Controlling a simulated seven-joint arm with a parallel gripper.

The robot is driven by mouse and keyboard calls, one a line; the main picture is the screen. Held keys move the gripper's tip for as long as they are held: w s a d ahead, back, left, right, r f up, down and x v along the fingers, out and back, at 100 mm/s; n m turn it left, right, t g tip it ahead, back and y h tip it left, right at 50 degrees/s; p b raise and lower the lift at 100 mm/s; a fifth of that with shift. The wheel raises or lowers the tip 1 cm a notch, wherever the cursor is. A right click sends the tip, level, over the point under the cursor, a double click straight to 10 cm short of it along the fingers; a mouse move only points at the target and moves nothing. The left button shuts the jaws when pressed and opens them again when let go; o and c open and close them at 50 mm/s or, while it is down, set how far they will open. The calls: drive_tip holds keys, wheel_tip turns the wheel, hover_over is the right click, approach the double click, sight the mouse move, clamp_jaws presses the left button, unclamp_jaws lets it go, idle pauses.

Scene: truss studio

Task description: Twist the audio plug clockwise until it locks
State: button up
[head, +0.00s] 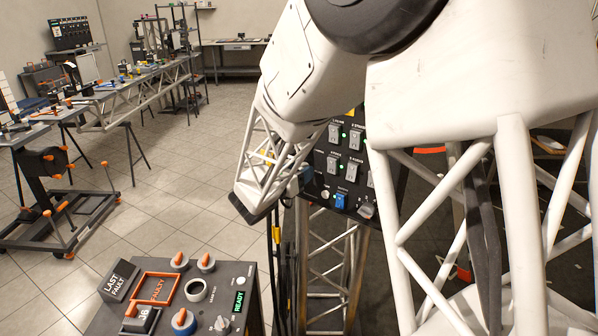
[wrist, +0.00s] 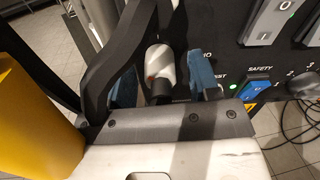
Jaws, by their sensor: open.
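In the wrist view, my gripper (wrist: 163,80) is open, with blue pads on either side of a white rounded piece with a small red mark and a dark end. This white piece (wrist: 160,62) looks like the audio plug, but I cannot be sure.
A blue safety switch (wrist: 258,88) and grey rocker switches (wrist: 268,18) are close to the right of my gripper. A yellow object (wrist: 35,120) stands at the left. A console (head: 225,272) with knobs is in front. Dark cables (head: 276,250) hang beside the truss stand (head: 330,265).

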drive_tip(key=shift+w, duration=0.1)
drive_tip(key=c, duration=0.9)
drive_tip(key=shift+m, duration=0.3)
drive_tip(key=m, duration=0.4)
drive_tip(key=shift+d+r, duration=0.1)
drive_tip(key=m, duration=0.4)
drive_tip(key=shift+m, duration=0.3)
